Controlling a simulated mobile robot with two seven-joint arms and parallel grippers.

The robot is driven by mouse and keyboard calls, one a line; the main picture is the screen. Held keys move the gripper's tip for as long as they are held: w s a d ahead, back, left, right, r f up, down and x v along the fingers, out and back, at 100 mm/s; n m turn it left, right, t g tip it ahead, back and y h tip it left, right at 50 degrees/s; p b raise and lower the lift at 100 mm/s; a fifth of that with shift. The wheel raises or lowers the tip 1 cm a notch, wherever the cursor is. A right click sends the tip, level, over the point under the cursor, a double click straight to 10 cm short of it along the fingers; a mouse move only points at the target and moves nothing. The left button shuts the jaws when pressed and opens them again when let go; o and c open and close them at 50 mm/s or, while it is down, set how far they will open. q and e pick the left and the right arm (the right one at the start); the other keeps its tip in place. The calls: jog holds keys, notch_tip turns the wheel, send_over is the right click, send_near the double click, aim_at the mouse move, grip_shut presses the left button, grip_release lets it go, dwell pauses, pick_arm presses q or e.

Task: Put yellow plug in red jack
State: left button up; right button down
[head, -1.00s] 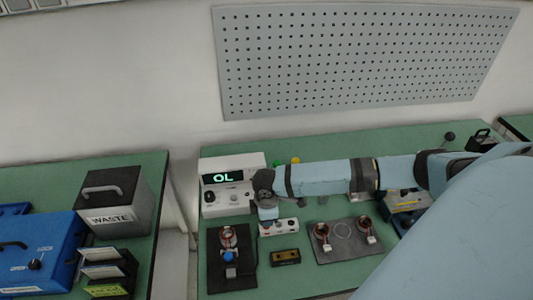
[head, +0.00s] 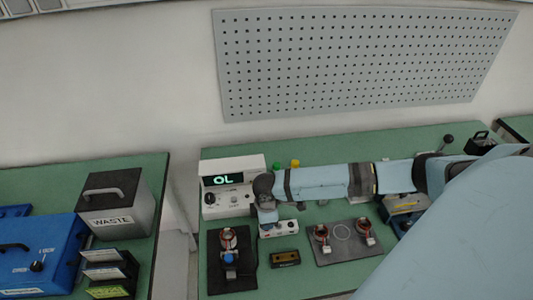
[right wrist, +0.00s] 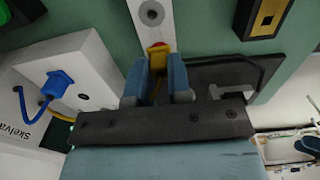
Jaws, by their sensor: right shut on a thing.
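My right gripper (right wrist: 157,85) is shut on the yellow plug (right wrist: 158,60), which shows between its two blue fingers in the right wrist view. The plug is right at the red jack (right wrist: 160,45) on the white jack box (right wrist: 152,30). I cannot tell whether its tip is inside the jack. In the head view my right gripper (head: 267,217) is low over the left end of the jack box (head: 285,229) and hides the plug. My left gripper is not in view.
The white meter (head: 232,187) reading OL stands behind the gripper. A blue plug (right wrist: 60,82) with a blue cable sits in its front. A dark mat with a copper-wound part (head: 229,238) lies front left. A small dark and gold block (head: 285,257) lies in front of the jack box.

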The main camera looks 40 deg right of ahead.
jog(key=shift+f, duration=0.3)
jog(key=c, duration=1)
grip_release()
jog(key=shift+r+b, duration=0.35)
jog(key=shift+r, duration=6.55)
